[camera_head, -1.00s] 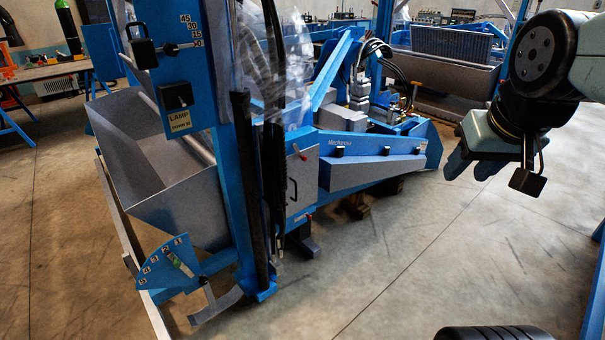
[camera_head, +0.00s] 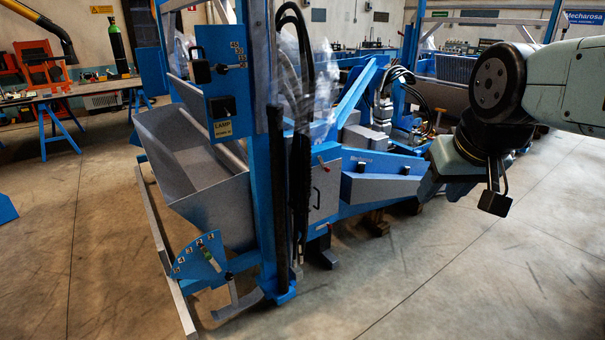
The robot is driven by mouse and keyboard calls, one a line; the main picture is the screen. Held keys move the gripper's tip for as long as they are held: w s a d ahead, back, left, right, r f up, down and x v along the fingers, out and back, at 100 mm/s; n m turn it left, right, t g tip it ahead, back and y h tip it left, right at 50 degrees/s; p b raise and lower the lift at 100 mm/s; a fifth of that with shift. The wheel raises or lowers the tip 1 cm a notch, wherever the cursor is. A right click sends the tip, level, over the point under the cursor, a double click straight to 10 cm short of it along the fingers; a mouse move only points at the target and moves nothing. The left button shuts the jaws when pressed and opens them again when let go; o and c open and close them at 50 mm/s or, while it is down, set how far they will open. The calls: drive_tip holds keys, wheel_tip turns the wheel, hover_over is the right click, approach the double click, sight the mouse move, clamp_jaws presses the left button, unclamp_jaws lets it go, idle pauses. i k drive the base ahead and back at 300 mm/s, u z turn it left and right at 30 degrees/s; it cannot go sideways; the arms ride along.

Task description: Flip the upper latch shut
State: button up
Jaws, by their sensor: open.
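The upper latch (camera_head: 322,161), a small red-tipped lever, sits at the top of the grey cabinet door on the blue machine. It looks tilted, but it is too small to tell its exact setting. A lower red latch (camera_head: 329,228) shows near the bottom of the same door (camera_head: 324,193). My gripper (camera_head: 442,192) is at the right, pointing down, open and seemingly empty. It is well to the right of the upper latch and apart from it. Its fingertips are partly dark and hard to separate from the machine behind.
A blue upright post (camera_head: 266,150) with black hoses stands left of the door. A grey hopper (camera_head: 195,180) and a numbered blue dial plate (camera_head: 200,257) are farther left. A grey box-like arm (camera_head: 385,186) juts right of the door. The floor in front is clear.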

sight(326, 169)
drive_tip(key=u, duration=0.5)
drive_tip(key=i, duration=1.5)
drive_tip(key=z, duration=0.05)
